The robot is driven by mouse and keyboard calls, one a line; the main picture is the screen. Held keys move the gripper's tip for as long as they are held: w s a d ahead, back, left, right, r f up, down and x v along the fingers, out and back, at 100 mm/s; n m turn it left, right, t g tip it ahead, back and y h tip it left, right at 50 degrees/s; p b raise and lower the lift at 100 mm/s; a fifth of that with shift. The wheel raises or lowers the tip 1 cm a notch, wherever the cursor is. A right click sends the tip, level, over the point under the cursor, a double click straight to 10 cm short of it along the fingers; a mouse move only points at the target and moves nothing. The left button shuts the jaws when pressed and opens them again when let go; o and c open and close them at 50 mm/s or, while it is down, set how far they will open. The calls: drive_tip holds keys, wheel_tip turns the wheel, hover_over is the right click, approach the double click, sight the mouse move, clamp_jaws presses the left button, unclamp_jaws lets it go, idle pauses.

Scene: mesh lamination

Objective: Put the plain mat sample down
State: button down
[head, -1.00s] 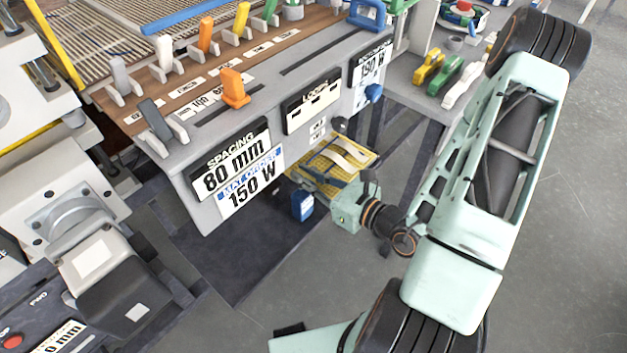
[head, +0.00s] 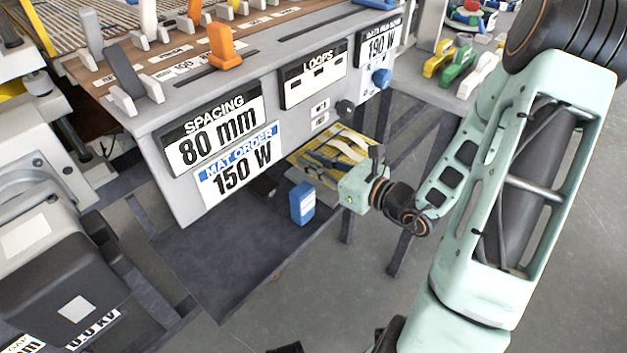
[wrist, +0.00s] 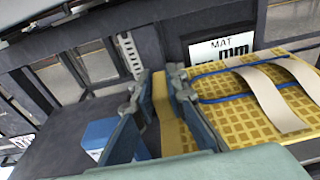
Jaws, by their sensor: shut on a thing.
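The mat sample is a yellow, grid-textured sheet with blue cord and pale strips across it. It shows in the head view (head: 358,141), partly hidden by the grey console and my gripper, and at the right in the wrist view (wrist: 285,115). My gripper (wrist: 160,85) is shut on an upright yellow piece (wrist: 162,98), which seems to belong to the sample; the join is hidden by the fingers. In the head view my gripper (head: 328,162) reaches in from the right, beside the console's lower right end. Whether the sample touches a surface below is unclear.
The grey console (head: 160,150) overhangs a dark lower shelf (head: 225,250). A blue container (head: 303,204) stands on that shelf, left of my gripper; it also shows in the wrist view (wrist: 98,133). Dark table legs (head: 405,235) stand below. Open floor lies at the right.

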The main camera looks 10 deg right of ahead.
sight(313, 183)
drive_tip(key=w+f, duration=0.1)
drive_tip(key=f, duration=0.1)
drive_tip(key=w+d+f+b, duration=0.1)
drive_tip(key=w, duration=0.1)
drive_tip(key=shift+f, duration=0.35)
drive_tip(key=shift+d+f+b, duration=0.1)
drive_tip(key=shift+f+b, duration=0.55)
drive_tip(key=shift+f, duration=0.9)
drive_tip(key=shift+f, duration=0.2)
drive_tip(key=c, duration=1.9)
unclamp_jaws()
drive_tip(key=shift+c, duration=0.2)
drive_tip(key=shift+r, duration=0.15)
drive_tip(key=shift+s+d+r, duration=0.1)
drive_tip(key=shift+d, duration=0.1)
drive_tip(key=p+v, duration=0.2)
drive_tip(key=v, duration=0.9)
drive_tip(key=shift+s, duration=0.3)
drive_tip(key=shift+d, duration=0.1)
